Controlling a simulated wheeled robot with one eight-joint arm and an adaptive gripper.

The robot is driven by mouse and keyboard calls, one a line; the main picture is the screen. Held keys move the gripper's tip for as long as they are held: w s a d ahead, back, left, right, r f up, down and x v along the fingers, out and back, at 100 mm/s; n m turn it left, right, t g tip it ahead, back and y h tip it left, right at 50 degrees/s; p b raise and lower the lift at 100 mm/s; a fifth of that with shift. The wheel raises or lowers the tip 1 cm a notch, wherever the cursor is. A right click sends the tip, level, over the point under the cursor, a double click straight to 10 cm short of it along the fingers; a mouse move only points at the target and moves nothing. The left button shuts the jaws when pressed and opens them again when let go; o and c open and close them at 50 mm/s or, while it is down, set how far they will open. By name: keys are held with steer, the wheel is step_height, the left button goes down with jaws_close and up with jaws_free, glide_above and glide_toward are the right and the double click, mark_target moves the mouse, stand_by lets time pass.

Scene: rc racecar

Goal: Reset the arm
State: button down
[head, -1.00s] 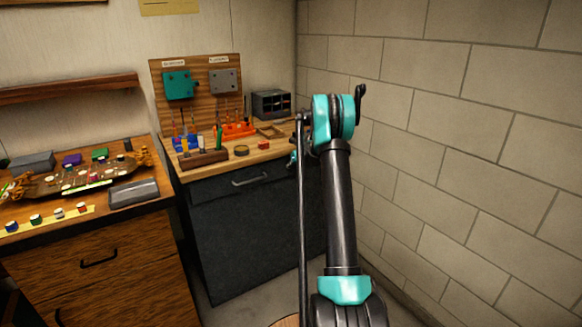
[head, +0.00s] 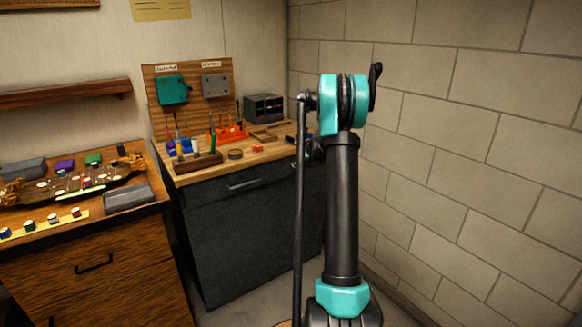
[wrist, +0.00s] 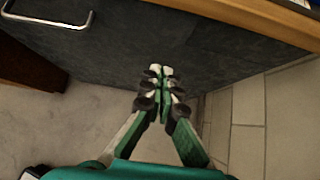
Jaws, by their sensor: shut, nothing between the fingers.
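My arm (head: 342,210) stands upright in the head view, a black link with teal joints in front of the dark cabinet and the block wall. My gripper shows in the wrist view (wrist: 161,72), shut and empty, its fingertips together. It points toward the dark cabinet front (wrist: 110,45), near the cabinet's lower right edge. In the head view the gripper is hidden behind the arm.
The dark cabinet (head: 255,240) carries a wooden top with an orange rack (head: 230,133) and small tools. A wooden cabinet (head: 110,270) with a car chassis (head: 80,185) stands at left. The block wall (head: 480,160) closes the right side.

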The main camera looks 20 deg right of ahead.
steer(key=s+a+r+n+g, duration=0.1)
steer(key=s+a+n, duration=0.45)
steer(key=s, duration=0.35)
steer(key=s+a+r+n+g, duration=0.1)
steer(key=s+a+n, duration=0.3)
steer(key=s+n, duration=0.3)
steer(key=s+a+n+g, duration=0.1)
steer(key=s+a+n, duration=0.3)
steer(key=s, duration=0.6)
steer(key=s+a+f+n+h, duration=0.1)
steer(key=s+f+n, duration=0.2)
steer(key=s+n, duration=0.5)
steer(key=s+a+f+n+g+h, duration=0.1)
steer(key=s+f+n, duration=0.3)
steer(key=s, duration=1.4)
steer(key=a+n, duration=0.1)
steer(key=n, duration=0.3)
steer(key=shift+s+a+f+h, duration=0.15)
steer(key=shift+s+h, duration=0.1)
steer(key=shift+h, duration=0.15)
